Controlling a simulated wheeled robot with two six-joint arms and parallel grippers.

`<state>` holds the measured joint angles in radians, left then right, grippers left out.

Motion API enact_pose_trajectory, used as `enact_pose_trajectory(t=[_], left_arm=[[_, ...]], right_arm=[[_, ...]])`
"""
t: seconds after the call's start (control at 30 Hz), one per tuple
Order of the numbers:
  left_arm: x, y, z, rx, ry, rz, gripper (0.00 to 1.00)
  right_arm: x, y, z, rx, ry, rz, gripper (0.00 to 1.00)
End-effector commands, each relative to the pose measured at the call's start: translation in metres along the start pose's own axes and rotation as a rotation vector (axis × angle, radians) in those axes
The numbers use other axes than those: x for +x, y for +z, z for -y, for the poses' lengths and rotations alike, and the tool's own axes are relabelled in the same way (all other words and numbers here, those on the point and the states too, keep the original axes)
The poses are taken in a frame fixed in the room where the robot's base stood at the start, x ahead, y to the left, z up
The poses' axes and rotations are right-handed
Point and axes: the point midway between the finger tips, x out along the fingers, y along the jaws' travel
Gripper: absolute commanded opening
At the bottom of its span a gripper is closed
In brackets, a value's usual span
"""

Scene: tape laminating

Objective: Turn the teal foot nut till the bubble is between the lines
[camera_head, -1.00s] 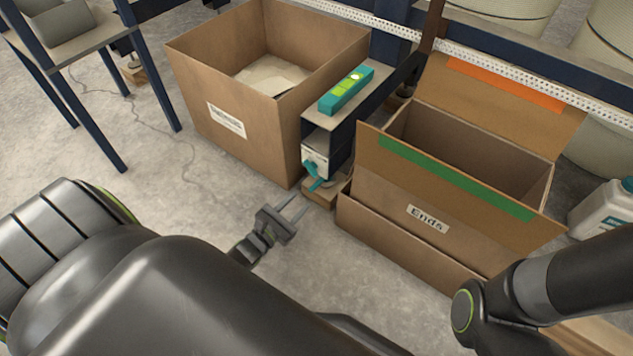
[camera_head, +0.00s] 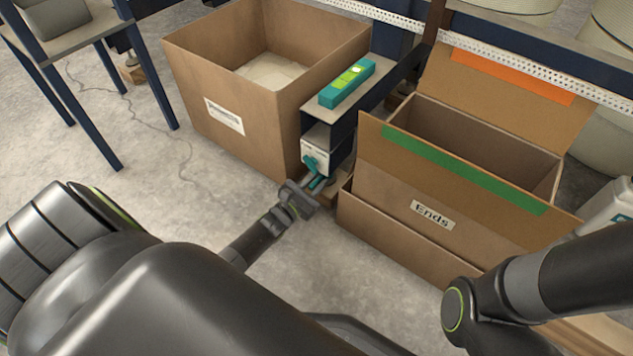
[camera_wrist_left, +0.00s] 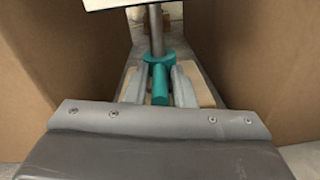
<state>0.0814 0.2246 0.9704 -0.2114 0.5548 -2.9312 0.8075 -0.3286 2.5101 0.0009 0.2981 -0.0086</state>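The teal foot nut (camera_wrist_left: 161,60) sits on a grey metal stem in the left wrist view, with a stubby teal handle (camera_wrist_left: 160,88) pointing toward the camera. My left gripper (camera_head: 312,182) is at the foot, its fingers (camera_wrist_left: 159,80) on either side of the handle with a narrow gap showing on each side. In the head view the gripper partly hides the nut. A teal level (camera_head: 336,94) with a bright yellow-green window (camera_head: 350,77) lies on the shelf above; bubble and lines are too small to read. My right gripper is out of view.
An open cardboard box (camera_head: 190,98) stands left of the foot, and a box labelled "Ends" (camera_head: 390,228) stands right, leaving a narrow gap. A white panel with a teal lever (camera_head: 309,163) is just above the gripper. The floor (camera_head: 160,175) in front is clear.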

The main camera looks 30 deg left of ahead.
Motion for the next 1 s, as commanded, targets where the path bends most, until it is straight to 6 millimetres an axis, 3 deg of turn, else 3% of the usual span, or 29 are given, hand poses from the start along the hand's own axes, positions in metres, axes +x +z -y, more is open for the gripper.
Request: enact_pose_trajectory(t=[0.17,0.5,1.0], left_arm=[[0.0,0.0,0.0,0.0,0.0,0.0,0.0],[0.001,0.0,-0.002,0.001,-0.012,0.005,0.0],[0.004,0.0,-0.01,0.002,-0.186,0.042,0.0]], right_arm=[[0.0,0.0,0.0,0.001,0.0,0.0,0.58],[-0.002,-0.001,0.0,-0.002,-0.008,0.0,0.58],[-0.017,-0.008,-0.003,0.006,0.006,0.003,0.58]])
